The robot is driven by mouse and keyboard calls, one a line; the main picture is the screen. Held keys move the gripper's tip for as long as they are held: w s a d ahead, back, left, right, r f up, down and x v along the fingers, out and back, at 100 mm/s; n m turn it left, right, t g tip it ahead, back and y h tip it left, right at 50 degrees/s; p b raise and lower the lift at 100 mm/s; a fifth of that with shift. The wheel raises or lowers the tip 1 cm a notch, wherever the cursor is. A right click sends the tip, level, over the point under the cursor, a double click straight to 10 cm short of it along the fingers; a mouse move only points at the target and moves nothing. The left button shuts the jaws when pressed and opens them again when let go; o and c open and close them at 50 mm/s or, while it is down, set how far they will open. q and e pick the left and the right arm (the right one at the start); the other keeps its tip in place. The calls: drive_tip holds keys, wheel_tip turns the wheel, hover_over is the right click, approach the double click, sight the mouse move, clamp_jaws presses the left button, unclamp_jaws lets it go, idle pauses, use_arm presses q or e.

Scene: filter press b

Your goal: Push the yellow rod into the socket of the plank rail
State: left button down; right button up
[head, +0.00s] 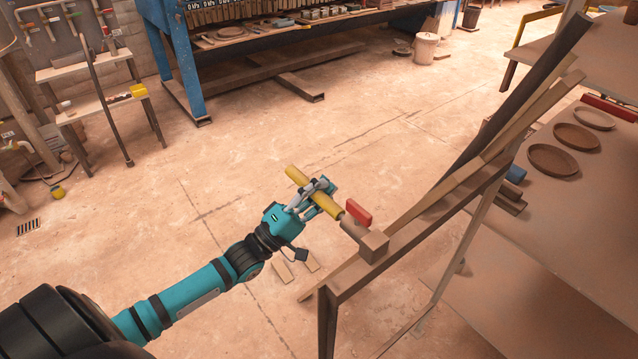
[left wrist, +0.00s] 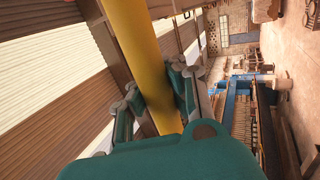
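My left gripper (head: 318,197) is shut on the yellow rod (head: 299,177) and holds it above the floor, tilted down to the right in the head view. The left wrist view shows the rod (left wrist: 138,45) between the fingers (left wrist: 158,100). The plank rail (head: 432,212) is a wooden beam on a stand. A brown block (head: 374,246) sits near its front end, with a short dark stub (head: 352,228) that looks like the socket and a red piece (head: 358,211) above it. The rod's lower end is close to the stub; I cannot tell whether they touch. My right gripper is out of view.
A table with round brown dishes (head: 553,160) stands right of the rail. A dark beam (head: 515,90) leans along the rail's far part. A blue-framed bench (head: 180,65) and a small shelf (head: 100,100) stand at the back. The middle floor is mostly clear.

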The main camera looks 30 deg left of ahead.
use_arm(q)
drive_tip(key=c, duration=2)
unclamp_jaws()
drive_tip(key=shift+s+d, duration=0.15)
drive_tip(key=shift+d, duration=0.15)
drive_tip(key=shift+c, duration=0.2)
drive_tip(key=o, duration=0.7)
drive_tip(key=shift+s+a+f, duration=0.1)
drive_tip(key=v, duration=0.7)
drive_tip(key=shift+s+a+f, duration=0.15)
drive_tip(key=shift+s, duration=0.1)
drive_tip(key=shift+f, duration=0.1)
